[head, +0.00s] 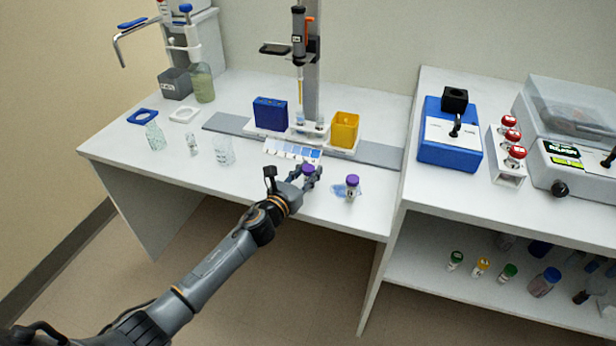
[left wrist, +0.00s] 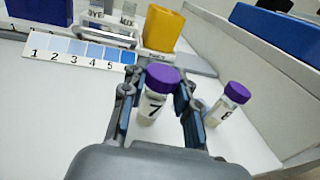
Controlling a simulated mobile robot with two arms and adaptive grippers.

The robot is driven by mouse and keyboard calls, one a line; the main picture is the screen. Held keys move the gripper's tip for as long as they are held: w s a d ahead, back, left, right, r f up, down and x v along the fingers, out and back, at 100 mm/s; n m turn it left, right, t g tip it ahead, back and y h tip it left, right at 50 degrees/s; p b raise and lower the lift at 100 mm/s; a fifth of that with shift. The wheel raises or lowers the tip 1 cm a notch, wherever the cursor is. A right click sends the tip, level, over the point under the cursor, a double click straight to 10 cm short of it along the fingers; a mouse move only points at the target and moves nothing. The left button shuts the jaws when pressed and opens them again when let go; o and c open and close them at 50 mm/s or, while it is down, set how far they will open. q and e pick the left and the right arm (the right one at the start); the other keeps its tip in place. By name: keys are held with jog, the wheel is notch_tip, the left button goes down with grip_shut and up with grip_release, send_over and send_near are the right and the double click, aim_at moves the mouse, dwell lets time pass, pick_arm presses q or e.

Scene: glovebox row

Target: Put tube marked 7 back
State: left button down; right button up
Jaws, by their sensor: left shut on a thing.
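The tube marked 7 (left wrist: 152,107) has a purple cap, and its black 7 faces the left wrist camera. It stands between the fingers of my left gripper (left wrist: 158,112), which is shut on it. In the head view the gripper (head: 312,178) is low over the front of the middle bench, and the tube's purple cap (head: 308,169) shows there. I cannot tell whether the tube touches the bench. A second purple-capped tube (head: 352,186) stands upright to the right on a blue patch; its label in the left wrist view (left wrist: 228,104) is hard to read.
A numbered blue colour strip (head: 291,151) lies behind the gripper. Behind it are a blue box (head: 270,113), a yellow box (head: 344,130) and a pipette stand (head: 299,45). Glassware including a beaker (head: 223,150) stands left. A higher bench (head: 424,188) borders the right.

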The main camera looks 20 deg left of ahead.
pick_arm(q)
jog(key=shift+f, duration=0.25)
jog(key=c, duration=1.4)
grip_release()
jog(key=shift+f, duration=0.1)
jog(key=shift+c, duration=0.2)
jog(key=o, duration=0.4)
jog(key=shift+o, duration=0.2)
